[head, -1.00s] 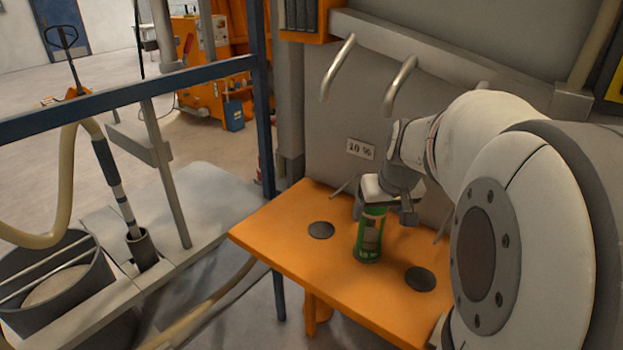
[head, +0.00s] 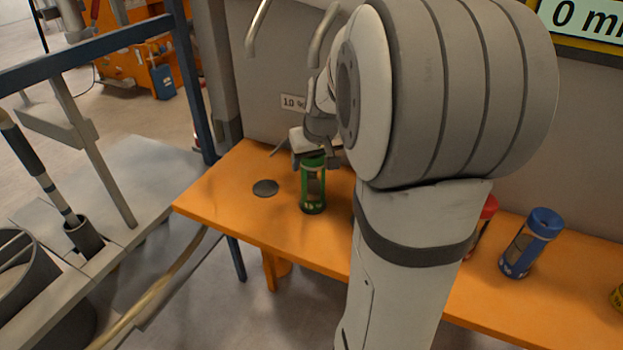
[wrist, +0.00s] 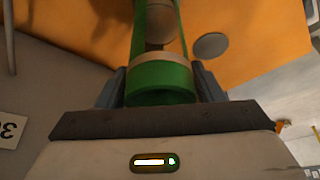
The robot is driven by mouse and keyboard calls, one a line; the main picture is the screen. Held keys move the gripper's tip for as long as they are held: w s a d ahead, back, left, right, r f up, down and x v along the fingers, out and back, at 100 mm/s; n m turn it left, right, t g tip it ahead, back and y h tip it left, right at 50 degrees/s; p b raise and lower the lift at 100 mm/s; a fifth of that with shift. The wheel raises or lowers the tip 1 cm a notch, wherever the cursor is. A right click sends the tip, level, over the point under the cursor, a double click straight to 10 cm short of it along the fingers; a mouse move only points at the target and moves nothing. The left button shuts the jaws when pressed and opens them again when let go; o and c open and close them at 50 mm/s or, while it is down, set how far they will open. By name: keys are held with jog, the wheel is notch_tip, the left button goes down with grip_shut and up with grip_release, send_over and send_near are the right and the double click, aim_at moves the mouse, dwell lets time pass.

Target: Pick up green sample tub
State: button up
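The green sample tub (head: 313,188) stands upright on the orange shelf (head: 225,200), with a clear window in its side. My gripper (head: 315,160) is above it, with its fingers around the tub's top. In the wrist view, the tub's green end (wrist: 160,80) sits between the two fingers (wrist: 160,85), which lie close against its sides. The gripper looks shut on it. I see no clear gap between the tub's base and the shelf.
A blue-capped tub (head: 530,243) and a partly hidden red-capped tub (head: 485,220) stand right of my arm. A yellow item (head: 617,298) is at the right edge. A dark disc (head: 265,188) lies left of the green tub. The wall is close behind.

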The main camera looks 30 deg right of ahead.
jog(key=c, duration=1.1)
jog(key=shift+r, duration=0.1)
jog(key=shift+c, duration=0.2)
